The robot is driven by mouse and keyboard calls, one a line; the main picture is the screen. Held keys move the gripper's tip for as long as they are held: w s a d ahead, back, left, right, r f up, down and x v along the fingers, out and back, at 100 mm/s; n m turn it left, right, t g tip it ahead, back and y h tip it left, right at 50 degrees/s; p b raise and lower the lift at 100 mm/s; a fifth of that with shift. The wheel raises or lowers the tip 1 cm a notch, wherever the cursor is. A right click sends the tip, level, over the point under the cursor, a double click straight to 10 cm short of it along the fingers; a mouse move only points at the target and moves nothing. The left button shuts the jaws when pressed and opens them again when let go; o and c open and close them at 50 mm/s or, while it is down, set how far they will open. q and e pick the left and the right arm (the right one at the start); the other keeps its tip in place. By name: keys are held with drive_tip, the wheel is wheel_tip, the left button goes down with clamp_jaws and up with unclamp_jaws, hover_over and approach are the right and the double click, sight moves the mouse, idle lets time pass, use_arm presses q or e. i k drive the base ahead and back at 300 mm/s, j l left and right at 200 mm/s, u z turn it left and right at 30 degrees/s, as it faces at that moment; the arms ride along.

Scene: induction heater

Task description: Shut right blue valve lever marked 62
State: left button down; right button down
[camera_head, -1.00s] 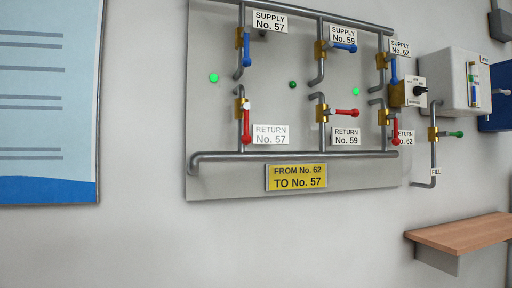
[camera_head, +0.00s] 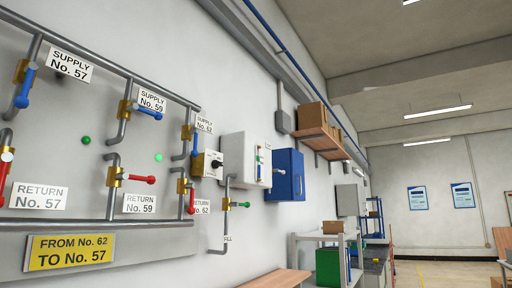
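The blue supply lever No. 62 (camera_head: 195,145) hangs down, roughly along its vertical pipe, from a brass valve (camera_head: 187,132). Its white label "SUPPLY No. 62" (camera_head: 204,124) is at its upper right. Below it the red return lever No. 62 (camera_head: 191,201) also points down. The blue lever No. 59 (camera_head: 151,113) points sideways to the right, and the blue lever No. 57 (camera_head: 25,88) points down. Neither of my grippers is in view.
A black-knob switch plate (camera_head: 208,165), a grey box (camera_head: 245,160) and a blue cabinet (camera_head: 285,175) are right of the valve. A yellow sign (camera_head: 70,252) reads "FROM No. 62 TO No. 57". A wooden ledge (camera_head: 275,280) juts out below. Shelving (camera_head: 320,238) stands farther right.

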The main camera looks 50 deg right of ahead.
sight(194, 153)
drive_tip(key=i+l+z, duration=0.1)
drive_tip(key=z, duration=1.1)
